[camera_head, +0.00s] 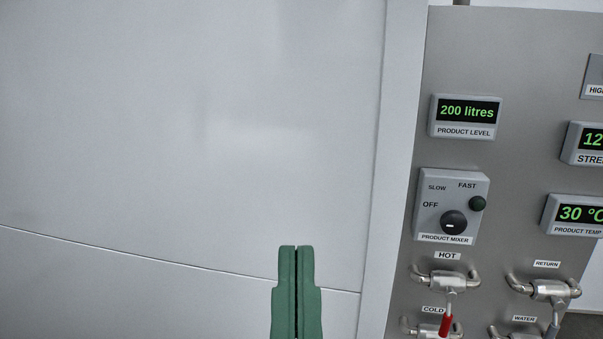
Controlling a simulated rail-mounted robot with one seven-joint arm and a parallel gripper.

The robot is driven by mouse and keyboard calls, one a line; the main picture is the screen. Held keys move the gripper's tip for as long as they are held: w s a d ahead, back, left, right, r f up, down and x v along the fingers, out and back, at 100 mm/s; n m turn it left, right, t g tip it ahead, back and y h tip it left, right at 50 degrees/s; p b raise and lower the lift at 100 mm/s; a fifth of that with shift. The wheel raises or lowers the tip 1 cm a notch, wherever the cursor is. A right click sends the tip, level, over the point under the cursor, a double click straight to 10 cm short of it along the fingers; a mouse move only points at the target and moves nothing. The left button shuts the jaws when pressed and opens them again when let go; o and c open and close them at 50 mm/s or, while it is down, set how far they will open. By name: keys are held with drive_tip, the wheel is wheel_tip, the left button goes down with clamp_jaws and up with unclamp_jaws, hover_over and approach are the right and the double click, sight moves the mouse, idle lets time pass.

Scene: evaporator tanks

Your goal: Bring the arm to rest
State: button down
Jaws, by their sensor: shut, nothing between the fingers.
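My gripper (296,250) shows at the bottom centre of the head view. Its two green fingers point up and are pressed together, with only a thin dark line between them and nothing held. It appears in front of the large pale tank wall (180,130), to the left of the control panel. I cannot tell how far it is from the wall. The rest of my arm is out of view below.
The grey control panel (540,35) fills the right side. It carries a "200 litres" product level display (467,112), a product mixer knob (454,222), a "30 °C" display (578,213), a hot valve (446,280) with a red-tipped handle, and a return valve (545,289).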

wheel_tip(320, 180, up, 17)
drive_tip(key=p, duration=1.2)
drive_tip(key=shift+f, duration=0.2)
